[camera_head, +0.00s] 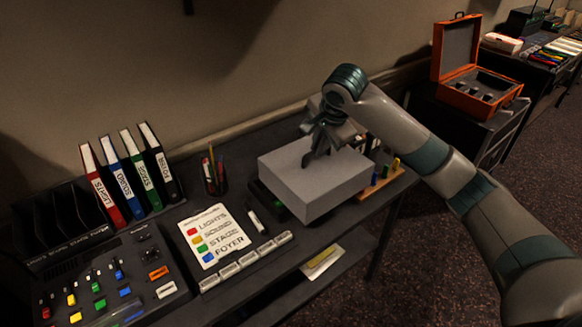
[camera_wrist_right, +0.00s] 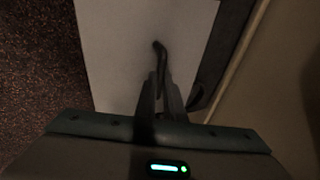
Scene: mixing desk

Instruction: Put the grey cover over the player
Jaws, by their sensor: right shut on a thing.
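The grey cover (camera_head: 315,184) is a box shape at the right part of the desk. It also fills much of the right wrist view (camera_wrist_right: 120,50). A dark handle (camera_wrist_right: 160,62) stands on its top. My right gripper (camera_head: 317,152) is above the cover, with its fingers (camera_wrist_right: 160,92) shut on this handle. The black player (camera_head: 262,198) shows only as a dark edge under the cover's left side; the rest is hidden. I cannot tell whether the cover rests fully down. My left gripper is not in view.
Left of the cover are a pen cup (camera_head: 214,172), a label sheet (camera_head: 212,236), a marker (camera_head: 256,222) and a mixing desk (camera_head: 110,280). A wooden rack (camera_head: 380,182) with small coloured items is close on the right. An orange case (camera_head: 470,75) stands farther right. The wall is behind.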

